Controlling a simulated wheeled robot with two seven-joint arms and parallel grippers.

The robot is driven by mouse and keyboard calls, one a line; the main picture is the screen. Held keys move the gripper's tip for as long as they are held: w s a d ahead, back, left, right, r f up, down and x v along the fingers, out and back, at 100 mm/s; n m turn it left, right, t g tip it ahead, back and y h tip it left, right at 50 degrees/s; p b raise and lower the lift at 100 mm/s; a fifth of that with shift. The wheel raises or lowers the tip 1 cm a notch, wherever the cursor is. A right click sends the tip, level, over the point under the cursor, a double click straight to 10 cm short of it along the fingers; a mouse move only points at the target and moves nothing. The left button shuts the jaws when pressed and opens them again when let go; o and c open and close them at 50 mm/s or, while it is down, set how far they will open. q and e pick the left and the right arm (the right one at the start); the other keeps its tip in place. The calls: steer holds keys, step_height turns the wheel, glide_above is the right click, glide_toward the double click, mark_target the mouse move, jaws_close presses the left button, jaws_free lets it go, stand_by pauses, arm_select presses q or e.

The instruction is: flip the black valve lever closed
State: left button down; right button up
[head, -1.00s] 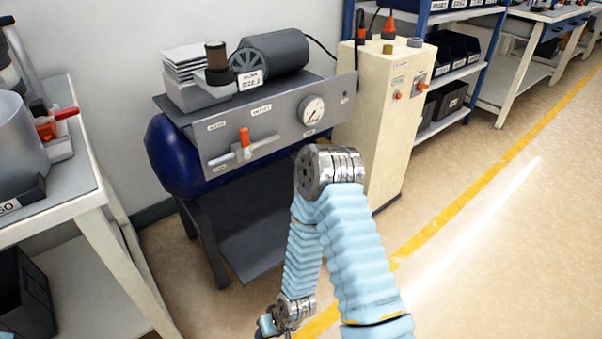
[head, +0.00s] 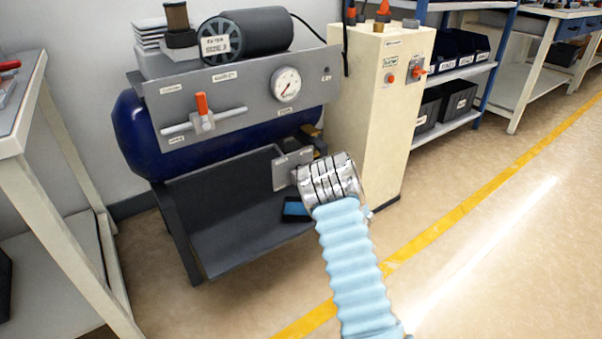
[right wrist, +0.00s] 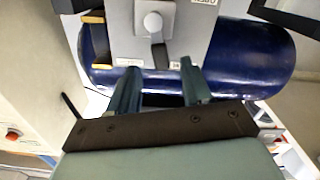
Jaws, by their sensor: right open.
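In the right wrist view a dark lever (right wrist: 160,56) hangs down from a pale round hub on a grey valve plate (right wrist: 192,42), in front of the blue tank. My right gripper (right wrist: 160,82) is open and empty, with its two fingers pointing at the plate. The lever's tip lies just beyond the gap between them; I cannot tell whether they touch it. In the head view the small grey plate (head: 286,170) shows below the tank's right end, its lever hidden. My right wrist and arm cover most of that area. My left gripper is out of view.
The blue tank (head: 140,128) carries a front panel with an orange-handled valve (head: 203,110) and a gauge (head: 286,85). A cream cabinet (head: 375,120) stands close on the right. Brass fittings (right wrist: 100,67) sit beside the plate. The floor at right is clear.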

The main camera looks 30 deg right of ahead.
mark_target(296, 163)
steer(key=w, duration=0.6)
steer(key=shift+w+a, duration=0.2)
steer(key=shift+a, duration=0.05)
jaws_close()
steer(key=shift+d+m+b, duration=0.4)
steer(key=shift+m+b, duration=0.1)
steer(key=shift+m, duration=0.2)
steer(key=shift+d+m, duration=0.25)
steer(key=shift+m, duration=0.75)
jaws_free()
steer(key=shift+s, duration=0.1)
